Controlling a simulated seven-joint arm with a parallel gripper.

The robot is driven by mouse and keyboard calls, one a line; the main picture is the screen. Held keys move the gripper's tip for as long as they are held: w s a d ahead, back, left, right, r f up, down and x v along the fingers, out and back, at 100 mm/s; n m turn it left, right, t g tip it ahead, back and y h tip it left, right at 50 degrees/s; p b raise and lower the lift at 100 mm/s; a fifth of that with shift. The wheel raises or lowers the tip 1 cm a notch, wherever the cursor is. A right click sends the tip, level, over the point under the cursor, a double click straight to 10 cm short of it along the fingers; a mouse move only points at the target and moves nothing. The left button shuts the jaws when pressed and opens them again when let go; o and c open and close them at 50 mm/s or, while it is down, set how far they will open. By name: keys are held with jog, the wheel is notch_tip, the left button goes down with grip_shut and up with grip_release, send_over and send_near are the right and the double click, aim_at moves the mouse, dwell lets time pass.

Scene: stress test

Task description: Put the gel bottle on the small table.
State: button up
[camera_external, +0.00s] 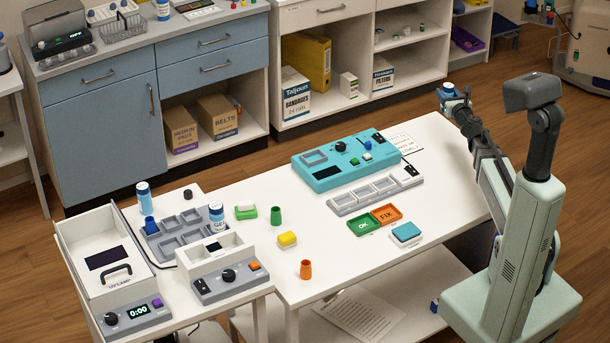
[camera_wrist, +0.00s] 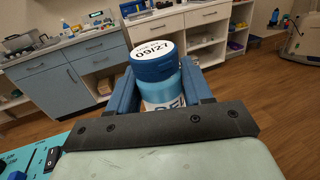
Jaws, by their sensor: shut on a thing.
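A gel bottle (camera_wrist: 160,97) with a blue cap marked 09/27 stands between the blue fingers of my gripper (camera_wrist: 158,82) in the wrist view. Its label is partly hidden by the gripper mount. In the external view my gripper (camera_external: 457,97) is shut on the bottle, whose blue cap (camera_external: 448,88) shows beyond the right end of the long white table (camera_external: 440,155). A lower-left white table (camera_external: 185,325) abuts the long table; it looks like the small table. Another bottle with GE lettering (camera_external: 216,217) and a blue bottle (camera_external: 144,197) stand there.
A UV lamp box (camera_external: 115,250), a grey compartment rack (camera_external: 170,243) and a switch unit (camera_external: 225,285) crowd the left table. A teal device (camera_external: 325,177), green and orange trays (camera_external: 386,214) and small cups lie on the long table. Cabinets line the back.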

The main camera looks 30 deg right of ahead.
jog(key=w+a+r+n+y, duration=0.1)
jog(key=a+r+y, duration=0.1)
jog(key=a, duration=0.8)
jog(key=w+a+r+n+y, duration=0.1)
jog(key=w+a+r, duration=0.1)
jog(key=a, duration=0.8)
jog(key=w+a+r+n+y, duration=0.1)
jog(key=a+r, duration=0.3)
jog(key=a, duration=0.6)
jog(key=shift+w+r+n+t+y, duration=0.15)
jog(key=shift+w+n+t+y, duration=0.2)
jog(key=shift+y, duration=0.45)
jog(key=shift+r, duration=0.1)
